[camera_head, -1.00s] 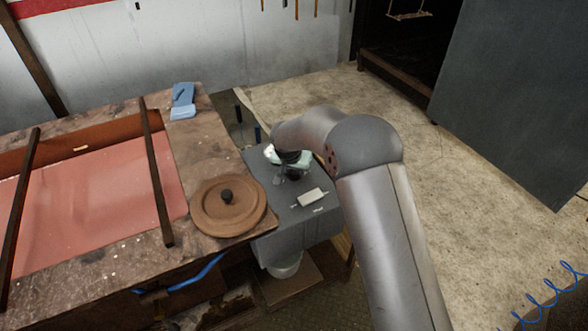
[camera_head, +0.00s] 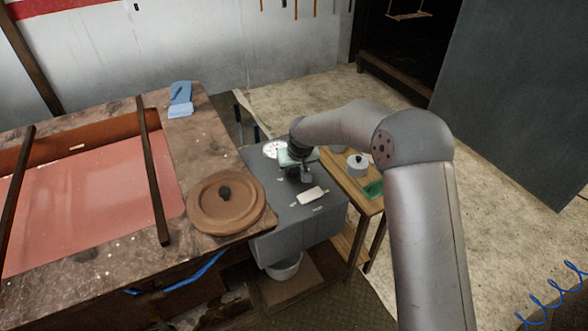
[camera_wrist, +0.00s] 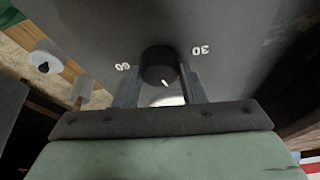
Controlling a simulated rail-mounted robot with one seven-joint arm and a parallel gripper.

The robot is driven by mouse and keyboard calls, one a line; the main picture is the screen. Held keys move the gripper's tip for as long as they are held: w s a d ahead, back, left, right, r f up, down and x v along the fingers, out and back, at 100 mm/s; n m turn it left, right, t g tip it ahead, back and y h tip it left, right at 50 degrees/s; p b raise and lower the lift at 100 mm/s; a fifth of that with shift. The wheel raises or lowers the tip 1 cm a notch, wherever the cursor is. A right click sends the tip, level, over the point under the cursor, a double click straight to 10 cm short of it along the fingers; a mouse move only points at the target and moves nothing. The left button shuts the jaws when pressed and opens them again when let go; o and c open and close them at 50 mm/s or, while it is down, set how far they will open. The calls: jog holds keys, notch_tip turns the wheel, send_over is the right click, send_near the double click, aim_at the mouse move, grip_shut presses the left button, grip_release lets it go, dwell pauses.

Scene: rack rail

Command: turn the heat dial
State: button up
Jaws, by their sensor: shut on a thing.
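The heat dial is a round black knob (camera_wrist: 159,62) with a white mark, seen in the wrist view on a dark grey face. White numbers 60 and 30 stand on either side of it. My gripper (camera_wrist: 160,82) has a finger on each side of the knob and is shut on it. In the head view my gripper (camera_head: 300,178) is over the top of the grey box (camera_head: 290,225), and the knob is hidden behind it. A white switch-like plate (camera_head: 311,197) lies on the box just in front of the gripper.
A round white gauge (camera_head: 275,149) sits behind my gripper on the box. A small wooden table (camera_head: 365,200) with a pot (camera_head: 357,166) stands to the right.

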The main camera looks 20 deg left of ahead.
jog(key=n+g+y, duration=0.1)
jog(key=n, duration=0.2)
jog(key=shift+d+n, duration=0.15)
jog(key=shift+n, duration=0.15)
jog(key=n+g, duration=0.1)
jog(key=n, duration=0.3)
jog(key=shift+w+n+g+y, duration=0.2)
jog(key=shift+n+g+y, duration=0.1)
jog(key=shift+g, duration=0.1)
jog(key=n+g, duration=0.1)
jog(key=n, duration=0.3)
jog(key=shift+f+g+b, duration=0.1)
jog(key=shift+g+b, duration=0.2)
jog(key=shift+g, duration=0.1)
jog(key=shift+w+n+g, duration=0.1)
jog(key=shift+n+g, duration=0.4)
jog(key=shift+n, duration=1.1)
jog(key=o, duration=1)
